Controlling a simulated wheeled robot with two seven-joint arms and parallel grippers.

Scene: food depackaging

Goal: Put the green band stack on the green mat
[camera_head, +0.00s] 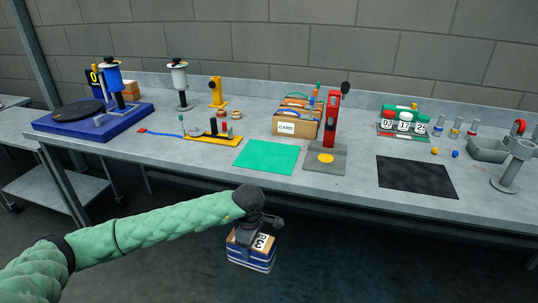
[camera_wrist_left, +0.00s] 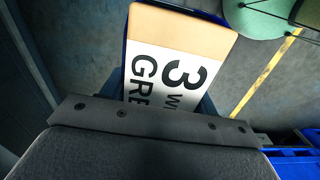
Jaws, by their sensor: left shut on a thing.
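The green mat (camera_head: 268,158) lies flat and bare near the front edge of the workbench. My left gripper (camera_head: 252,236) is shut on a stack (camera_head: 250,259) and holds it in the air in front of the bench, below the mat in the head view. The stack has a tan top, blue and white layers on its side and a white label. In the left wrist view the stack (camera_wrist_left: 172,62) shows a label with a large 3 and the letters GRE, the rest hidden by the gripper. My right gripper is not in view.
A grey stand with a red post (camera_head: 331,125) stands right of the green mat. A cardboard box marked CARD (camera_head: 286,128) is behind it. A yellow tray (camera_head: 212,139) lies left. A black mat (camera_head: 418,178) lies bare at right. The bench's front edge is between stack and mat.

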